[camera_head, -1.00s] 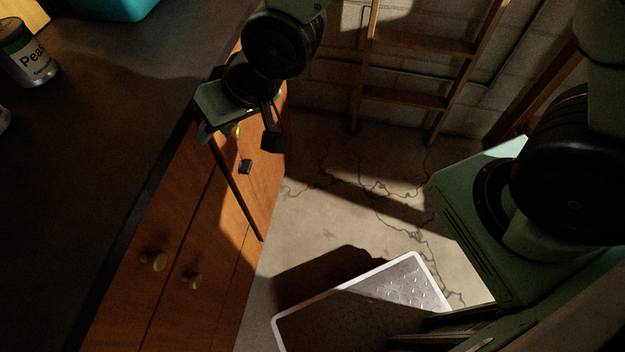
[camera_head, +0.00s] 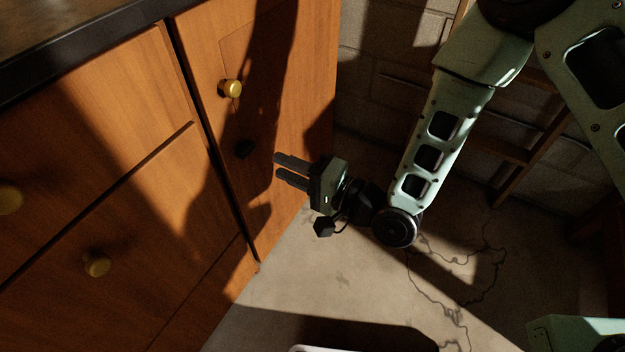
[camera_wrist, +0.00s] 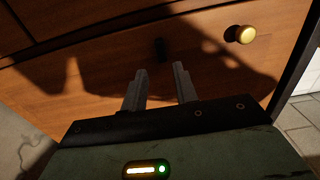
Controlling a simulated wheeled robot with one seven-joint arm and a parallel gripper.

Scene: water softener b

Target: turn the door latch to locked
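Other drawers and doors with brass knobs (camera_head: 97,263) are at the left, under a dark countertop (camera_head: 60,62). A wooden ladder (camera_head: 510,185) leans by the block wall. The cracked concrete floor (camera_head: 340,270) is open; a white-edged object shows at the bottom.

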